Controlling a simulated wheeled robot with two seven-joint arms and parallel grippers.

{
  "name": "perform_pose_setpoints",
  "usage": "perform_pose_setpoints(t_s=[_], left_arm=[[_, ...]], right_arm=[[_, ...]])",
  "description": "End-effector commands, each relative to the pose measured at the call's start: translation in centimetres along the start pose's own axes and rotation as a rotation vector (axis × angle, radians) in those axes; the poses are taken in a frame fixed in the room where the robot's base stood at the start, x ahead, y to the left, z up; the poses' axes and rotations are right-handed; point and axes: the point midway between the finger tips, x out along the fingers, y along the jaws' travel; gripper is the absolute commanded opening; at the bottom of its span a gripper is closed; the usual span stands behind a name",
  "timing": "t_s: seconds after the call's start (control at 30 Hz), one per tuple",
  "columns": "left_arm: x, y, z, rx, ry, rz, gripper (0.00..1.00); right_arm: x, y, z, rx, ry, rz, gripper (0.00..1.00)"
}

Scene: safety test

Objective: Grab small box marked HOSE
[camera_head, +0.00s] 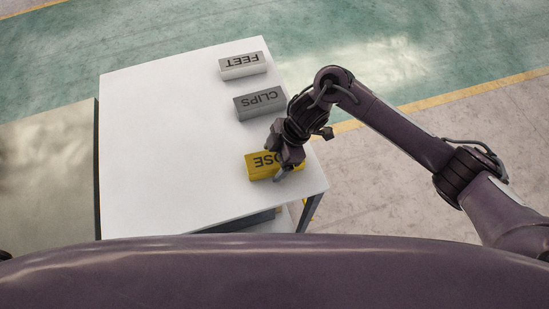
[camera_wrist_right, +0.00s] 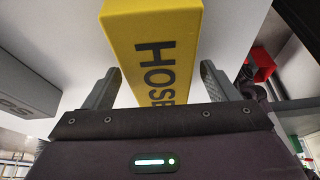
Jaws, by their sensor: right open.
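The yellow box marked HOSE (camera_head: 259,165) lies near the right edge of the white table, partly covered by my right gripper in the head view. My right gripper (camera_head: 286,166) is over it. In the right wrist view the yellow box (camera_wrist_right: 155,50) extends between the two open fingers of the right gripper (camera_wrist_right: 160,85), one finger on each side. A gap shows beside the right finger; whether the left finger touches the box is hard to tell. My left gripper is not in view.
The white table (camera_head: 160,150) has a wide clear area at its left. A grey box marked CLIPS (camera_head: 260,103) lies behind the HOSE box. A pale box marked FEET (camera_head: 243,65) lies farther back.

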Motion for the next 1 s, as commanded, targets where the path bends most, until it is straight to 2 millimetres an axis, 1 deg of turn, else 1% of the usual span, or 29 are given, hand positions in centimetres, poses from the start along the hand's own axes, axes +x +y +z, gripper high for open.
perform_pose_setpoints(t_s=[0.1,0.27,0.6,0.67,0.9,1.0], left_arm=[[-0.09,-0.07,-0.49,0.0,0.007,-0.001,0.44],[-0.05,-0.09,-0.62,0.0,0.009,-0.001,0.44],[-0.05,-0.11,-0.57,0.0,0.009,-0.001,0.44],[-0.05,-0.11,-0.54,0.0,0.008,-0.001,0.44],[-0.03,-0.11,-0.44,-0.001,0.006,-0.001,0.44],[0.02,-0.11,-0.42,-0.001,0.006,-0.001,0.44]], right_arm=[[0.4,-0.01,0.05,0.001,-0.001,0.0,0.8],[0.4,0.0,0.05,0.001,-0.001,0.001,0.8],[0.36,0.02,0.04,0.0,0.0,0.001,0.35],[0.36,0.03,0.03,0.0,0.0,0.001,0.29],[0.27,0.06,-0.02,0.0,0.0,0.002,0.29],[-0.07,0.11,-0.19,-0.002,0.001,0.003,0.29]])
